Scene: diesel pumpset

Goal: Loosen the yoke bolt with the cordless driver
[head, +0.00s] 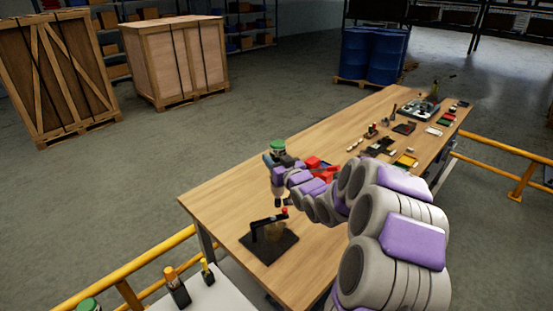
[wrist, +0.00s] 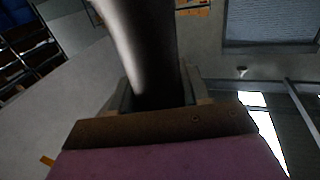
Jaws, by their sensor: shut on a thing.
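A black fixture plate (head: 258,252) lies near the front left of the workbench. A dark arm-like yoke (head: 266,219) stands over a dull yellow part on it, with a small red piece (head: 284,211) at its right end. I cannot make out the bolt itself. My gripper (head: 273,163) is above and behind the fixture, apart from it. It is shut on what looks like the cordless driver, whose green end (head: 277,146) points up. In the wrist view a dark, smooth grip (wrist: 145,50) stands between the jaws (wrist: 155,100). The arm hides part of the driver.
Red parts (head: 318,165) lie on the bench (head: 222,204) beside my gripper. Several small tools and trays (head: 404,160) fill its far end. A yellow rail (head: 160,263) runs at the near left. A pale side table (head: 205,294) holds upright tools. Wooden crates (head: 177,58) stand behind.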

